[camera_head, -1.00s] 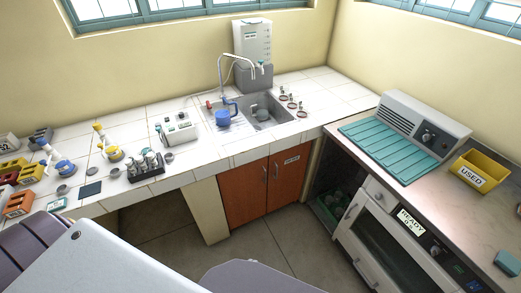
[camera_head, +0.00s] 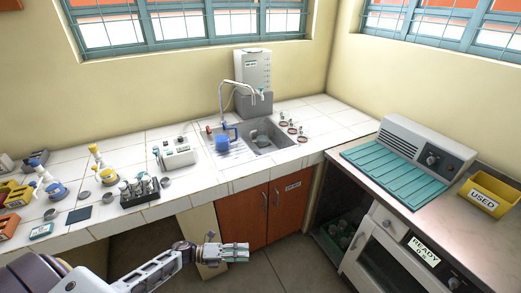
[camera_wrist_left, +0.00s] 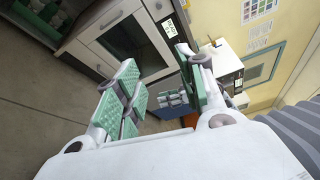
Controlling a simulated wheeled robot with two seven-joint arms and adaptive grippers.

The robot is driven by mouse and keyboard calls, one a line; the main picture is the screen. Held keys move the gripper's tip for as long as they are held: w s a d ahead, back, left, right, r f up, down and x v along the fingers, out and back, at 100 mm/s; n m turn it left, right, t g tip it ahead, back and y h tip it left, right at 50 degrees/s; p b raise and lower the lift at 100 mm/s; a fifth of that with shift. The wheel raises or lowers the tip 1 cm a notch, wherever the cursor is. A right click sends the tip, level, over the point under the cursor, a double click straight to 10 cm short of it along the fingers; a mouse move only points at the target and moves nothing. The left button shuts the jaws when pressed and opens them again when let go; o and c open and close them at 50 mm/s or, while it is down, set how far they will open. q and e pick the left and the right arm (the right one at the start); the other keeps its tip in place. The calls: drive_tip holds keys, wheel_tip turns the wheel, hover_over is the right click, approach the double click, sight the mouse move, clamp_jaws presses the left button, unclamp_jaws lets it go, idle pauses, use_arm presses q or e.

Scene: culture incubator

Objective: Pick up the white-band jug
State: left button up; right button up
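A blue jug (camera_head: 222,143) stands on the ribbed drainer left of the sink bowl. A grey vessel (camera_head: 260,137) sits in the sink bowl. I cannot make out a white band on either. My left gripper (camera_head: 236,252) is in front of the orange cabinet, below the counter edge and well apart from both vessels. In the left wrist view its green-padded fingers (camera_wrist_left: 165,88) are spread with nothing between them. My right gripper is not in view.
The tiled counter (camera_head: 215,178) runs along the wall, with a tap (camera_head: 222,95), bottles and a tube rack (camera_head: 140,193). The oven (camera_head: 385,245) and side bench with a yellow bin (camera_head: 487,193) stand right. A green crate (camera_head: 335,243) sits below. Floor before the cabinet is free.

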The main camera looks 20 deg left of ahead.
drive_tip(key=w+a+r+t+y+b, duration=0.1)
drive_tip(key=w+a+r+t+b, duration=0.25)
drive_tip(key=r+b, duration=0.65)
use_arm(q)
drive_tip(key=w+a+r+m+g+y+b, duration=0.1)
drive_tip(key=w+a+r+m+y+b, duration=0.1)
drive_tip(key=a+r+m+y+b, duration=0.2)
drive_tip(key=w+a+r+m+g+y+b, duration=0.2)
drive_tip(key=w+a+r+m+y+b, duration=0.1)
drive_tip(key=a+b, duration=0.6)
drive_tip(key=w+a+r+m+g+y+b, duration=0.2)
drive_tip(key=a+r+m+y+b, duration=0.2)
drive_tip(key=a, duration=0.7)
drive_tip(key=shift+w+a+r+m+y+b, duration=0.1)
drive_tip(key=shift+a+r+m+y+b, duration=0.1)
drive_tip(key=shift+r+m+b, duration=0.5)
drive_tip(key=shift+w+a+r+m+y+b, duration=0.15)
drive_tip(key=shift+m+b, duration=0.25)
drive_tip(key=shift+b, duration=0.55)
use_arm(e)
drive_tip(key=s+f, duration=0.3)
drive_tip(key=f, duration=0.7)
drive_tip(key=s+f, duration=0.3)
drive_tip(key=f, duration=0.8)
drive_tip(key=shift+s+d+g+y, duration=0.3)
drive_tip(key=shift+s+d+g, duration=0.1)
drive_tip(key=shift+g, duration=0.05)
